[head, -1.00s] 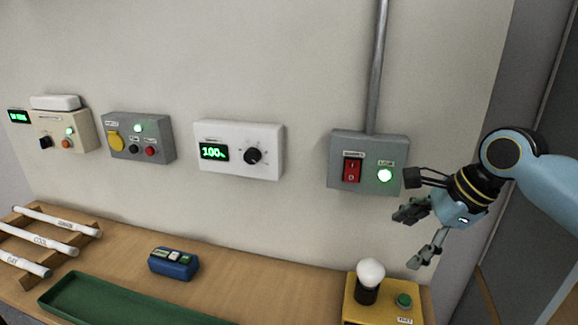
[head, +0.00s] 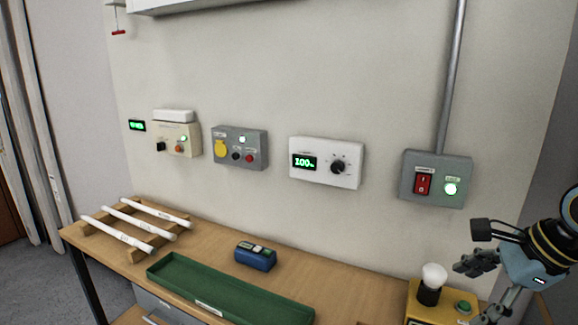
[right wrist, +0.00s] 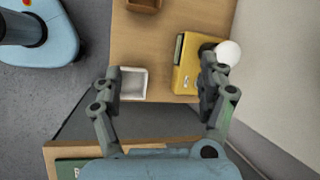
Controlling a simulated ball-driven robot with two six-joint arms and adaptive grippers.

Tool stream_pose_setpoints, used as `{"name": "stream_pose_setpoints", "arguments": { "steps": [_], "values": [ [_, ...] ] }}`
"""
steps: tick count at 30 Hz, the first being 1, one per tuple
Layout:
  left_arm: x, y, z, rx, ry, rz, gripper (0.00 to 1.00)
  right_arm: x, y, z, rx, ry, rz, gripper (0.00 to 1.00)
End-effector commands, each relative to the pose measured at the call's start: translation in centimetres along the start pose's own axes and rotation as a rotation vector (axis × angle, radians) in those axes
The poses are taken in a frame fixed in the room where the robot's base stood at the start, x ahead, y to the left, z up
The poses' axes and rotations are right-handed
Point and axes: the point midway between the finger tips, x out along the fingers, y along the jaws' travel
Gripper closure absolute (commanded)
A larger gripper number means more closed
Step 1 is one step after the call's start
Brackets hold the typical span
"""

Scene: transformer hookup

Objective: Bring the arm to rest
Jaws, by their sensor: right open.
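My right gripper (head: 480,290) is at the right edge of the head view, in front of the wall and above the yellow box. In the right wrist view its two fingers (right wrist: 162,92) are spread apart with nothing held between them. In the right wrist view the bulb (right wrist: 228,53) shows beside the right finger, which partly hides the yellow box (right wrist: 187,70). My left gripper is in neither view.
The wooden bench (head: 340,285) bears a green tray (head: 215,285), a blue device (head: 256,259) and a rack of white tubes (head: 157,212). On the wall are a white dial box (head: 325,175), a grey switch box (head: 435,200) with a lit green lamp, and smaller panels. The wrist view shows a white square tray (right wrist: 133,83).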

Motion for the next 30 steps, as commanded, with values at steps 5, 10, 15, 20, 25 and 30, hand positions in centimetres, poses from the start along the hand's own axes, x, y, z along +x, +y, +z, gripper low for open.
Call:
{"name": "stream_pose_setpoints", "arguments": {
  "steps": [5,10,15,20,25,30],
  "values": [
    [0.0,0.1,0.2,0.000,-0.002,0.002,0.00,0.6,1.9,0.3,-0.133,0.015,0.008,0.24],
    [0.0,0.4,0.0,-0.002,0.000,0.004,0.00,1.0,3.8,0.6,-0.292,0.034,0.015,0.24],
    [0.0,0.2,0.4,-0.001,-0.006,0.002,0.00,1.3,6.8,1.0,-0.530,0.061,0.030,0.24],
    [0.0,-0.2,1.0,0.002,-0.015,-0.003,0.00,1.3,10.4,1.3,-0.833,0.099,0.052,0.24],
    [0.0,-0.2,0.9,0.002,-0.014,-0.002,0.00,0.2,14.8,1.6,-1.239,0.153,0.098,0.24],
    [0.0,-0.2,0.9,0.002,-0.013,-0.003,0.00,-1.6,18.0,1.4,-1.566,0.203,0.160,0.24]
  ]
}}
